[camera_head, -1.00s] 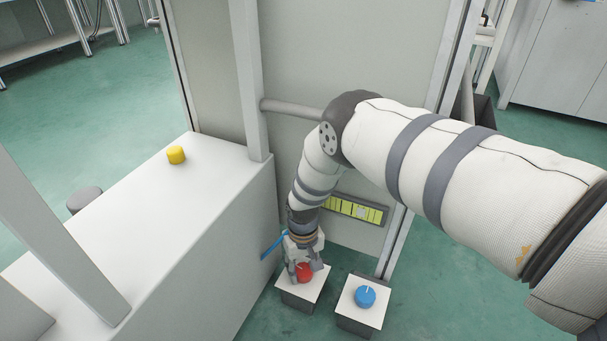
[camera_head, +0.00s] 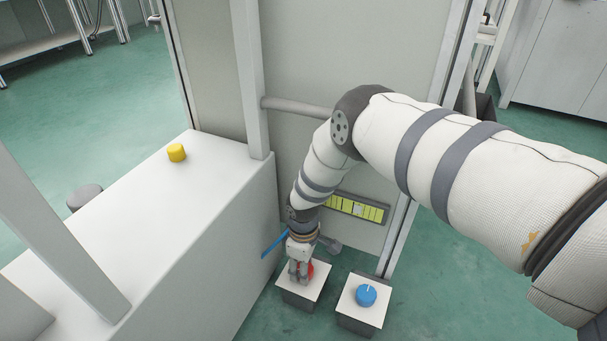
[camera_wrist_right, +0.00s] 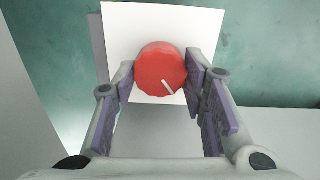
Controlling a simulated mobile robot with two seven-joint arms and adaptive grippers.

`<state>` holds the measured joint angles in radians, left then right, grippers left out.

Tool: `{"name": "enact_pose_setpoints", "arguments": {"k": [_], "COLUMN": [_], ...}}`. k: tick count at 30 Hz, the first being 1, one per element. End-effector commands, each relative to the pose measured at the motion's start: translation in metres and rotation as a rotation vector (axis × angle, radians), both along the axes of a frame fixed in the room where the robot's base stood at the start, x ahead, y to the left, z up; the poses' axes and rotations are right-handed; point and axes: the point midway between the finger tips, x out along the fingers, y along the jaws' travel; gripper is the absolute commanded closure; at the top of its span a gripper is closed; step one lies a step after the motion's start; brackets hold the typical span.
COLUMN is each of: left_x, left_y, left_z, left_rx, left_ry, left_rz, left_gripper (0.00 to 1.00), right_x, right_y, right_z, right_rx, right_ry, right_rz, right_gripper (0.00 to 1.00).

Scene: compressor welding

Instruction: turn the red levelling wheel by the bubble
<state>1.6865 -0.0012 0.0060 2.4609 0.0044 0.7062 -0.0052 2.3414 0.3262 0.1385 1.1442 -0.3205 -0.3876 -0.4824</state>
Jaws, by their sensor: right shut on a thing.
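The red levelling wheel (camera_head: 311,269) sits on a white-topped block (camera_head: 318,284) low by the panel. In the head view my right gripper (camera_head: 301,277) comes down over it and partly hides it. The wrist view shows the red wheel (camera_wrist_right: 153,66) between the two fingers of my right gripper (camera_wrist_right: 160,80), which is shut on its sides. A white mark on the wheel's top points to the lower right there. The yellow-green level strip (camera_head: 372,213) is on the panel behind; a paler spot shows near its middle. My left gripper is out of view.
A blue wheel (camera_head: 366,295) sits on a second white-topped block (camera_head: 351,313) close on the right. A white bench (camera_head: 130,225) with a yellow knob (camera_head: 177,152) stands on the left. The grey panel (camera_head: 345,60) rises behind my arm. Green floor is open to the right.

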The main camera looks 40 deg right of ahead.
Motion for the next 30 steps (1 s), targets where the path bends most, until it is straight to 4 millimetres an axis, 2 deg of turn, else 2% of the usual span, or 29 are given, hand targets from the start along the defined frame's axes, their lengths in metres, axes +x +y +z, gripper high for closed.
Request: {"name": "enact_pose_setpoints", "arguments": {"k": [9,23,24,26,30], "left_x": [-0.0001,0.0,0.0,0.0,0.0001], "left_y": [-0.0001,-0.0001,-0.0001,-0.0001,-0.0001], "left_z": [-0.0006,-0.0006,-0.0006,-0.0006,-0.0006], "left_rx": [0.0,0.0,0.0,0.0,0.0], "left_ry": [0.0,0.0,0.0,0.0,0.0], "left_rz": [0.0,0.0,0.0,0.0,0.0], "left_gripper": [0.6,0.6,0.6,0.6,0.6], "right_x": [-0.0004,-0.0004,-0.0004,-0.0005,-0.0004], "right_y": [0.0002,0.0002,0.0002,0.0002,0.0001], "right_z": [-0.0002,-0.0001,-0.0001,-0.0001,-0.0001], "right_rx": [0.001,0.0,0.0,0.0,0.0], "right_ry": [0.0,0.001,0.001,0.001,0.001], "right_rz": [0.082,0.091,0.09,0.09,0.09], "right_gripper": [0.89,0.89,0.54,0.41,0.41]}}
